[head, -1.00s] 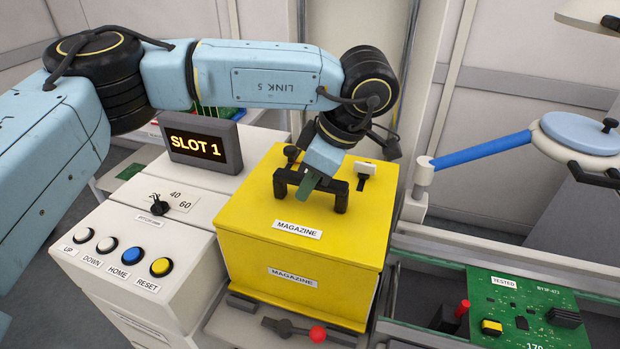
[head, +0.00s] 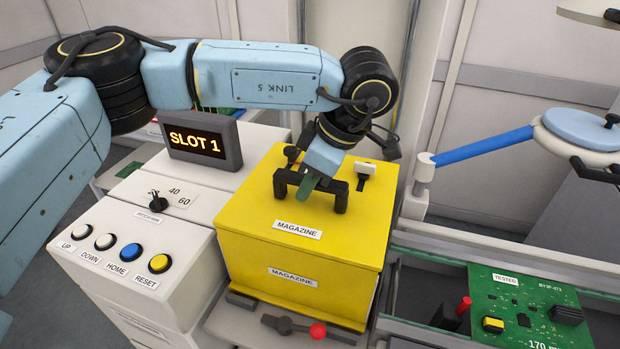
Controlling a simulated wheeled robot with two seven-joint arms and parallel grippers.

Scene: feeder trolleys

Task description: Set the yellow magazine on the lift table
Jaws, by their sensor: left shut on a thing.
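The yellow magazine (head: 250,245) is an upright box with a lid, a black bar handle on top and labels on its lid and front. My left gripper (head: 308,188) points down at the top of the magazine and is shut on its handle. The magazine is over the lift table (head: 250,325), a grey plate whose front part shows below the box. I cannot tell whether the box's underside touches the plate, because the box hides it. My right gripper is not in view.
A lever with a red knob (head: 318,330) is close to the magazine's front. At left is a control box with several buttons (head: 131,252) and a "SLOT 1" display (head: 197,144). At right are a green board (head: 530,305) and a blue swing arm (head: 480,147).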

